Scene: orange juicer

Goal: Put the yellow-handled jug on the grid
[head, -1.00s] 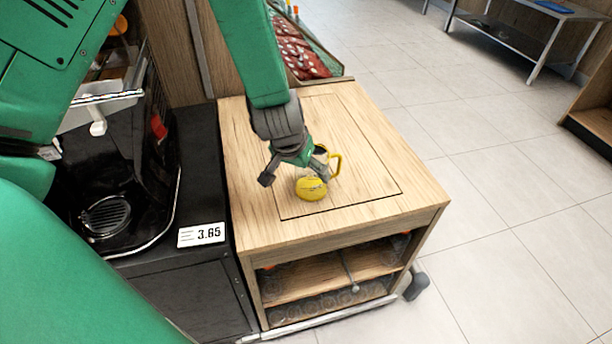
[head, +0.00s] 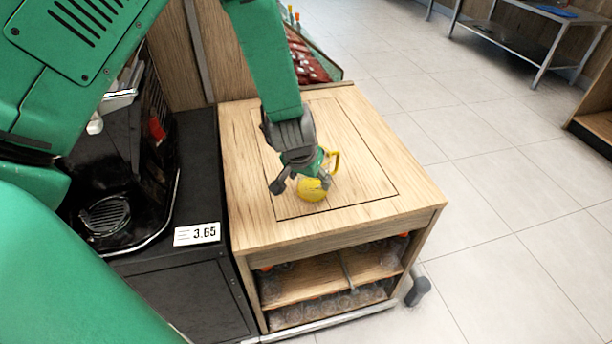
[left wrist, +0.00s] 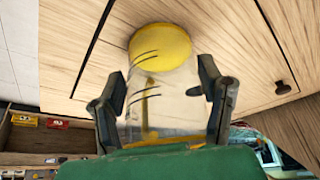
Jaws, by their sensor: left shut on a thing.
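The jug is clear with a yellow handle and a yellow end (head: 312,190). It is over the wooden cabinet top (head: 370,195) in the head view. My left gripper (head: 301,182) is shut on the jug from above, its fingers on either side. In the left wrist view the jug's clear body shows between the fingers (left wrist: 163,100), with the yellow end (left wrist: 160,47) beyond them. I cannot tell whether the jug touches the wood. A dark round grid (head: 106,216) lies in the black juicer base at the left. My right gripper is not in view.
The black juicer (head: 125,150) stands on a dark cabinet (head: 190,290) left of the wooden one. A shelf (head: 325,290) below the wooden top holds clear items. The wooden top around the jug is clear.

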